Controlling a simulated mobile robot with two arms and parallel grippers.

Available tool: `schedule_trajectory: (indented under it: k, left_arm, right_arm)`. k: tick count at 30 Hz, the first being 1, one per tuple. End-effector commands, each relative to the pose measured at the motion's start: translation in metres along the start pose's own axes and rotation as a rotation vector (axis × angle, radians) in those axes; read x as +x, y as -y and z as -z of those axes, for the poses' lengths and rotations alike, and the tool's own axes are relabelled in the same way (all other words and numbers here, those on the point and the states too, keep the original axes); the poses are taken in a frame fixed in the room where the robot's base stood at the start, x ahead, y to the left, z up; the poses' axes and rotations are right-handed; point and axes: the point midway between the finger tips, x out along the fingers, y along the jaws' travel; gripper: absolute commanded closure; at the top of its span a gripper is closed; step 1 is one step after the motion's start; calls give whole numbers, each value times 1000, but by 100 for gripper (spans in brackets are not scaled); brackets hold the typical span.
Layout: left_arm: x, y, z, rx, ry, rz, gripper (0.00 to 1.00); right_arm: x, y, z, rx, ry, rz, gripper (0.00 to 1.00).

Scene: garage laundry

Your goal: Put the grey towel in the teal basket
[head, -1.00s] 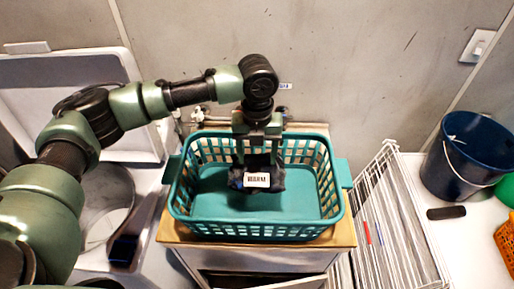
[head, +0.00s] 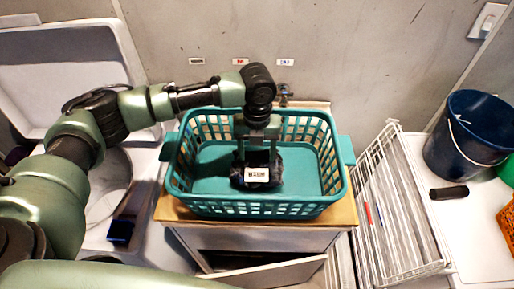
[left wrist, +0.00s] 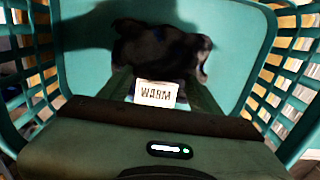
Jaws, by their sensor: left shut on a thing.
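The teal basket (head: 330,206) stands on a wooden-topped cabinet in the head view. Its rim and slatted walls also frame the left wrist view (left wrist: 262,40). My left gripper (head: 257,170) reaches down inside the basket from above, near its middle. It is shut on the dark grey towel (head: 240,164), a small bunched cloth. In the left wrist view the towel (left wrist: 150,48) lies between and beyond the fingertips, over the teal floor. A white label reading "WARM" shows in front of the cloth. I cannot tell whether the towel touches the basket floor. My right gripper is out of view.
A white wire rack (head: 388,220) stands right of the cabinet. A dark blue bucket (head: 468,135), a black object (head: 449,192) and an orange basket (head: 507,230) are farther right. An open white washer (head: 65,75) is at left. The cabinet's front flap (head: 265,277) hangs open.

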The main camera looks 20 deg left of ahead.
Motion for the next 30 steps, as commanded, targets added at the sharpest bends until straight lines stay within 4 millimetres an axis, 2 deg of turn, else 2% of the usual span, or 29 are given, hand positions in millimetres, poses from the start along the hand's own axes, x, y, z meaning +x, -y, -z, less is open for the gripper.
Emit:
schedule_trajectory:
  k: [11, 12, 15, 30]
  left_arm:
    - [3, 0, 0, 0, 1, 1, 100]
    - [3, 0, 0, 0, 1, 1, 34]
    - [3, 0, 0, 0, 1, 1, 11]
    - [3, 0, 0, 0, 0, 0, 11]
  right_arm:
    - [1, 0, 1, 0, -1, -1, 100]
    - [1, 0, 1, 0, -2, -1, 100]
    - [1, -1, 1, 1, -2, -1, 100]
    - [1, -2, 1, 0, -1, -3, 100]
